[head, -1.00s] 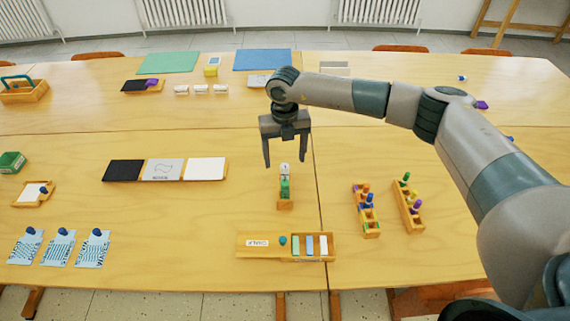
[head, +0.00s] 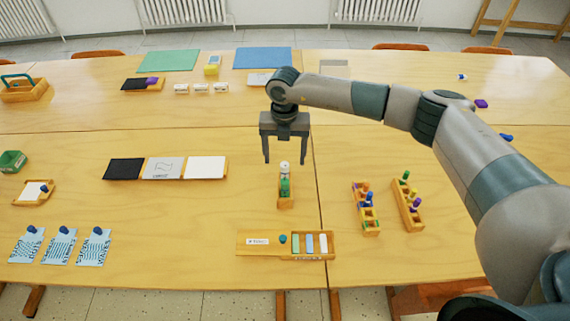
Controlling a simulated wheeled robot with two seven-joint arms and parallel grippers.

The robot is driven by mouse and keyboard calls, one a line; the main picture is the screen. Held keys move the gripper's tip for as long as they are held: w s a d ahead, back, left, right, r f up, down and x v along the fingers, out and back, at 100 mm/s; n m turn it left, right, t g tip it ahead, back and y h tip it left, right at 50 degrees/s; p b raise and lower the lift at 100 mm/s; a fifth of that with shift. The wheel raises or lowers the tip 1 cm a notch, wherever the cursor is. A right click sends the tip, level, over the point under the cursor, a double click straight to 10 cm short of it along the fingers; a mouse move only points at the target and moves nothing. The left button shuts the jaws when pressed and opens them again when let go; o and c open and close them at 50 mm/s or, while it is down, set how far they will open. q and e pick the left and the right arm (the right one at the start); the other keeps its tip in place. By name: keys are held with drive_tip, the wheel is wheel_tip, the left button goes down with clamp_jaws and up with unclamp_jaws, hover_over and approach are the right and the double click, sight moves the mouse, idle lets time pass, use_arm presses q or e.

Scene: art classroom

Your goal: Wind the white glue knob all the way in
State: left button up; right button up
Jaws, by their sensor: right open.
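A small wooden rack (head: 285,202) stands near the middle of the front table. It holds a green item (head: 285,188) and, behind it, a white upright piece (head: 284,169) that looks like the glue with its knob; the knob is too small to make out in detail. My right gripper (head: 283,161) points down with its two fingers apart, empty. In the picture its fingertips lie on either side of the top of the white piece; whether they are level with it or above it I cannot tell. My left gripper does not show.
A chalk box (head: 262,254) lies in front of the rack. Two wooden holders with coloured pegs, one (head: 371,228) nearer the rack, stand to the right. A row of black, grey and white panels (head: 205,168) lies to the left. Bare table surrounds the rack.

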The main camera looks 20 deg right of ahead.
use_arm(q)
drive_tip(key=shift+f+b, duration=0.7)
use_arm(e)
drive_tip(key=shift+f, duration=1)
drive_tip(key=shift+c, duration=0.6)
drive_tip(key=c, duration=1.4)
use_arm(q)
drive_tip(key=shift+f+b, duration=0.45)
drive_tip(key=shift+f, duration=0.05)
use_arm(e)
drive_tip(key=shift+n, duration=0.6)
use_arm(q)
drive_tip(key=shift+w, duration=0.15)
use_arm(e)
drive_tip(key=shift+n, duration=0.5)
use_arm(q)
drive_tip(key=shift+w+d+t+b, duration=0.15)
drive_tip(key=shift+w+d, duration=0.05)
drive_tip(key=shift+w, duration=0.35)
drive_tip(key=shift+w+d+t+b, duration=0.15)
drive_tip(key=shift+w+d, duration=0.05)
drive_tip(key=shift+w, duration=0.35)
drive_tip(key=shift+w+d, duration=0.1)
